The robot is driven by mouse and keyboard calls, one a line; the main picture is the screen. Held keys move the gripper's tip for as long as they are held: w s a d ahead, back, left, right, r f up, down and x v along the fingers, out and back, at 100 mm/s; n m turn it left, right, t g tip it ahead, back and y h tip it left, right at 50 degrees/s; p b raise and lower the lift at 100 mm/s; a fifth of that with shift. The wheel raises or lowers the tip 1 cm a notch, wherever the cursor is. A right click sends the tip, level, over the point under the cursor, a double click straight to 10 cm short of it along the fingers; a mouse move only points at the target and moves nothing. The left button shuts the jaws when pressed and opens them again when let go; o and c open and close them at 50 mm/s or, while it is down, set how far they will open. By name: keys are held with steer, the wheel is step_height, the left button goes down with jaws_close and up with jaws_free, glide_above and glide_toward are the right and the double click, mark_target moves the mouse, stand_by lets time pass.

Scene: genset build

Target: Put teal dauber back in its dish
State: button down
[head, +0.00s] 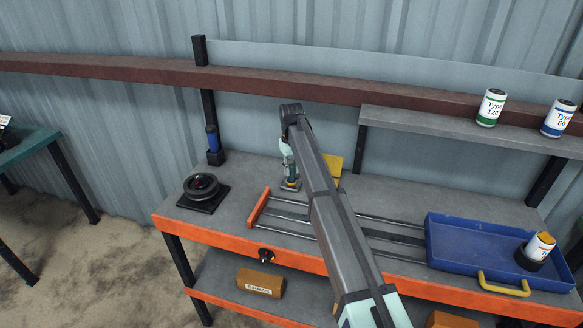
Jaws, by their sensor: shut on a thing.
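My gripper (290,172) is small in the head view, pointing down over the workbench (240,190), left of its middle and partly covered by my arm. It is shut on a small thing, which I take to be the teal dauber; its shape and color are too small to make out.
A yellow piece (333,165) stands behind my arm. Left is a dark round part on a black plate (203,188). Rails (385,236) lead to a blue tray (470,245) holding an orange-and-white can (541,246). Cans Type 120 (490,108) and Type 60 (558,118) stand on the shelf (430,124).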

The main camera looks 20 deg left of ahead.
steer(key=shift+f, duration=0.1)
steer(key=c, duration=0.9)
jaws_free()
steer(key=shift+c, duration=0.2)
step_height(320, 180, up, 12)
steer(key=b, duration=0.3)
